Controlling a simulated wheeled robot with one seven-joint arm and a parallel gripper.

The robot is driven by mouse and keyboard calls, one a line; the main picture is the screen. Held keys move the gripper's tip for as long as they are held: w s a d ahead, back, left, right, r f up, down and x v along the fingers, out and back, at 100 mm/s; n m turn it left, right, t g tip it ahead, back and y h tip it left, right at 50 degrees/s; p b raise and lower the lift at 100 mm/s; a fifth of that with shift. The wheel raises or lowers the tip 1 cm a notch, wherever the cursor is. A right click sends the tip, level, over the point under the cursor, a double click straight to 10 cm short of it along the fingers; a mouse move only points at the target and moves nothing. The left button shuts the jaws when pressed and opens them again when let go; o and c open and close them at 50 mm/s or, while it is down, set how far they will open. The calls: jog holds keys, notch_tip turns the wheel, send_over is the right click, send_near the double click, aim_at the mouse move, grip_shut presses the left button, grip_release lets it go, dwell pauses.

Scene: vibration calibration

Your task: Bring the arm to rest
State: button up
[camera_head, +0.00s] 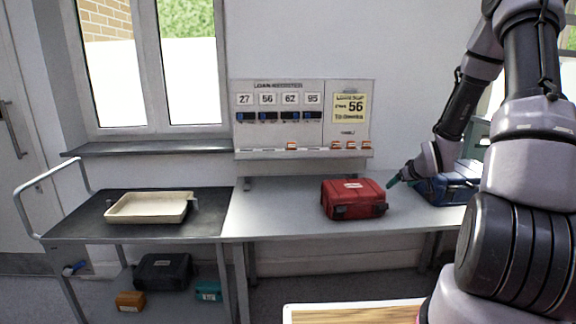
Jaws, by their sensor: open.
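My arm reaches in from the right side of the head view and bends down at its far end.
A cream tray (148,208) lies on the dark cart top (85,216) at left. A black case (163,271), an orange box (130,301) and a teal box (208,290) are below. A board (303,118) hangs behind the table (270,210), whose left part is clear.

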jog(key=s+a+r+m+g, duration=0.1)
jog(key=s+a+r, duration=0.15)
jog(key=r, duration=0.45)
jog(key=s+a+r+m+h, duration=0.1)
jog(key=s+a+r, duration=0.1)
jog(key=s+r, duration=0.35)
jog(key=s+a+r+m+g, duration=0.1)
jog(key=s+a+r, duration=0.1)
jog(key=r, duration=0.6)
jog(key=s+a+r+y, duration=0.1)
jog(key=s+a+r, duration=0.2)
jog(key=s, duration=0.4)
jog(key=s+a+r+m+y, duration=0.1)
jog(key=s+a+r, duration=0.1)
jog(key=s, duration=0.5)
jog(key=s+a+r+m+y, duration=0.1)
jog(key=s+a+r, duration=0.2)
jog(key=s+r, duration=0.2)
jog(key=shift+s+a+g, duration=0.3)
jog(key=shift+s+a, duration=0.05)
jog(key=shift+s, duration=0.55)
